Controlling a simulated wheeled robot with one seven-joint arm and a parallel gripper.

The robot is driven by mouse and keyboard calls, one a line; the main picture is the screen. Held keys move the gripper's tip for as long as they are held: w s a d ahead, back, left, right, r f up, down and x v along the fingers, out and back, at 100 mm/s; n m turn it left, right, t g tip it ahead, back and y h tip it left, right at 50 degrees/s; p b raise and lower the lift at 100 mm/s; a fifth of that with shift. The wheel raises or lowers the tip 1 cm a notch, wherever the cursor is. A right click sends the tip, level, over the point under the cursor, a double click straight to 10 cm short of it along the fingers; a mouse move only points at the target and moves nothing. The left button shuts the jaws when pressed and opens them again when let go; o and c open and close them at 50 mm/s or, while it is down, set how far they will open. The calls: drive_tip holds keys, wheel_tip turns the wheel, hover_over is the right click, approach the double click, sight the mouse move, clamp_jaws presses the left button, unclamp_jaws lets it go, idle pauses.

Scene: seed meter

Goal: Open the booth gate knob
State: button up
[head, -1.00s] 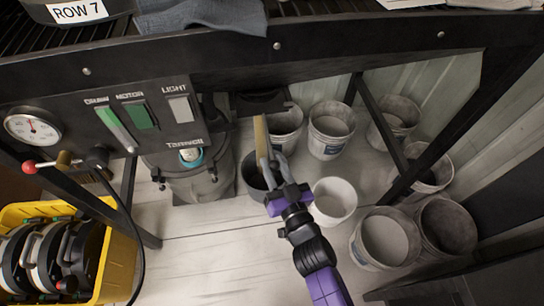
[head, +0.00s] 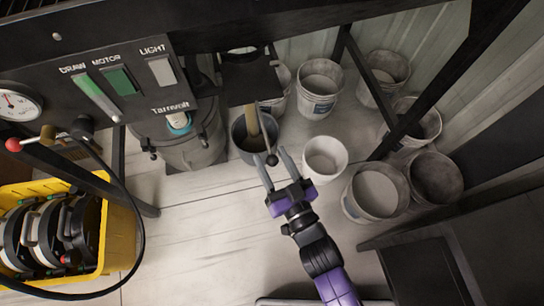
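A dark ball knob (head: 271,160) sits at the end of a thin rod that comes down from under the black booth frame. I cannot tell for sure that this is the gate knob. My gripper (head: 268,154) reaches up from the lower right, with its two grey fingers apart. The ball shows between the fingertips in the head view. Whether the fingers touch it cannot be told. Just behind the rod, a tan column (head: 252,121) runs down to a dark grey bucket (head: 243,150), under a dark box-like part (head: 250,84).
A control panel (head: 130,70) with switches is at upper left, with a red-tipped lever (head: 14,144). A yellow crate (head: 120,245) stands lower left. A white bucket (head: 325,158) is close right of my gripper; several more stand behind. Pale floor is clear below.

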drive_tip(key=p+v, duration=0.1)
drive_tip(key=v, duration=0.6)
drive_tip(key=shift+s+d, duration=0.2)
drive_tip(key=shift+s, duration=0.15)
idle(0.5)
